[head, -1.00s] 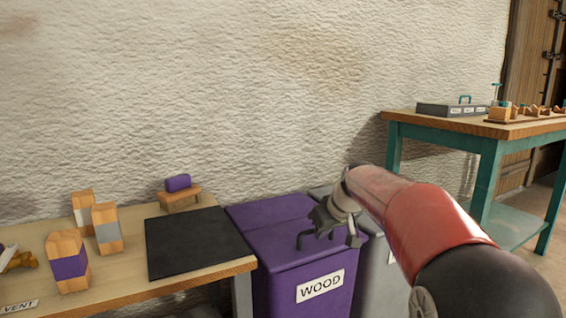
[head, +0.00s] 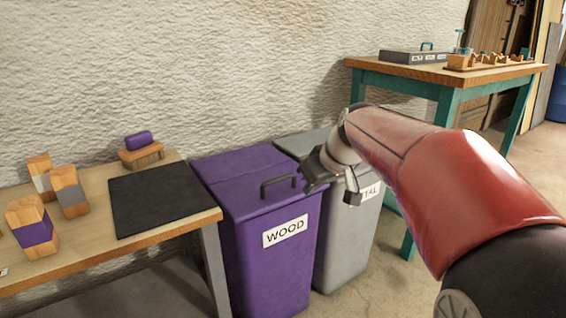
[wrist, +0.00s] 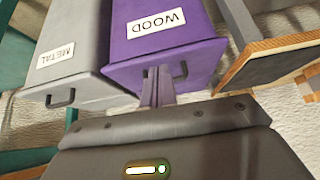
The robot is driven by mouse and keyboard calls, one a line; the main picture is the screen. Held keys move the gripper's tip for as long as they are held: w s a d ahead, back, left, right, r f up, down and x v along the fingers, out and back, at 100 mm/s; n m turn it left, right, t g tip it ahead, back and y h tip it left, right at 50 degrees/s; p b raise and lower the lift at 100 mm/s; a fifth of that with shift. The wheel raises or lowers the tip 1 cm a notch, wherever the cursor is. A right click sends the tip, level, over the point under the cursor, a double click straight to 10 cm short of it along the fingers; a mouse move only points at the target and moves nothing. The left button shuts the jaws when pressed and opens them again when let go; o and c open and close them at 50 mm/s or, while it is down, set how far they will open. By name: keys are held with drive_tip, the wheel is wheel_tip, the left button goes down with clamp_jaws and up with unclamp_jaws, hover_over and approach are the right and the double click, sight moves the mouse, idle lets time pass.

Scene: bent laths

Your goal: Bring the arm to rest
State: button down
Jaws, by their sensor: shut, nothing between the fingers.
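My gripper (head: 350,190) hangs at the end of my red and black arm, in front of the bins in the head view. In the wrist view my gripper (wrist: 157,84) has its two fingers together with nothing between them. The fingers show in front of the purple bin marked WOOD (wrist: 195,50). In the head view that purple bin (head: 262,275) stands just left of my gripper, its lid down. I cannot tell how far the gripper is from the bins.
A grey bin (head: 345,245), its label partly hidden by my gripper, stands right of the purple one. A left bench holds a black mat (head: 158,198), several wooden blocks and a purple piece on a small stand (head: 140,155). A teal-legged table (head: 440,75) stands at the back right.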

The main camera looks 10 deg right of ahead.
drive_tip(key=s+a+m+h+p, duration=0.1)
drive_tip(key=s+m+p, duration=0.3)
drive_tip(key=s, duration=2.1)
drive_tip(key=h+p, duration=0.1)
drive_tip(key=p, duration=0.2)
drive_tip(key=shift+a+f+g+h+p, duration=0.25)
drive_tip(key=shift+f+g+h+p, duration=0.05)
drive_tip(key=shift+h+p, duration=0.1)
